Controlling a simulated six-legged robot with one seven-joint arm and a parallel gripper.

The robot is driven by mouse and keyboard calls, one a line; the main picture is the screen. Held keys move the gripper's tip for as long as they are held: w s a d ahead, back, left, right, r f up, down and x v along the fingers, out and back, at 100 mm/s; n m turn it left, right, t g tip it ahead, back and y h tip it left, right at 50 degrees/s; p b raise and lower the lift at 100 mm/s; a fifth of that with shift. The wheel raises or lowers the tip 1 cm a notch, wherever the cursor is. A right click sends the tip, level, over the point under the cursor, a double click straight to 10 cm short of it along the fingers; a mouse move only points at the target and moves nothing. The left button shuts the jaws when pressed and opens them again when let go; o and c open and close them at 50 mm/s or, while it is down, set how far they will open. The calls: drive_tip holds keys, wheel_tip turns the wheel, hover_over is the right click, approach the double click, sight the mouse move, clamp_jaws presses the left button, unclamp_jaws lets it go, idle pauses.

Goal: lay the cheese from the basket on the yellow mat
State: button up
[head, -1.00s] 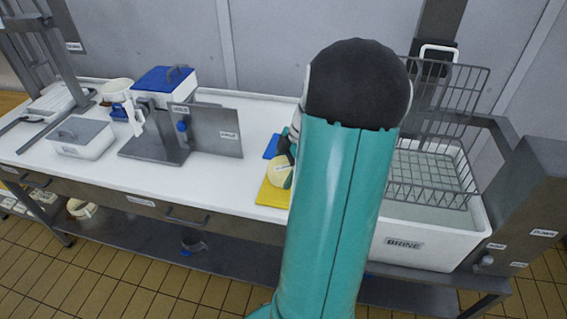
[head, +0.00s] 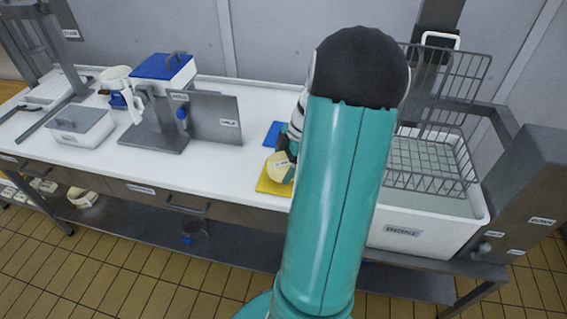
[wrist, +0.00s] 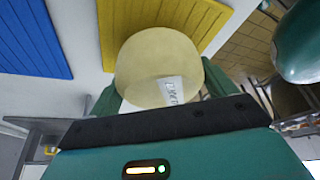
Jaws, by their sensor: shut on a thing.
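The cheese (head: 279,168) is a pale yellow round piece with a white label. My gripper (wrist: 160,90) is shut on it, with a green finger at each side in the wrist view, where the cheese (wrist: 155,55) fills the middle. The yellow mat (head: 267,186) lies on the white counter directly under or behind the cheese; it also shows in the wrist view (wrist: 185,15). I cannot tell whether the cheese touches the mat. The wire basket (head: 430,180) hangs at the right over the brine tub. My arm hides part of the mat.
A blue mat (head: 273,134) lies just behind the yellow one. The brine tub (head: 405,234) stands to the right. Counter between is clear.

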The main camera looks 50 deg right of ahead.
drive_tip(key=shift+f, duration=0.75)
idle(0.8)
drive_tip(key=o, duration=1.1)
drive_tip(key=shift+o, duration=0.2)
drive_tip(key=shift+r, duration=3.55)
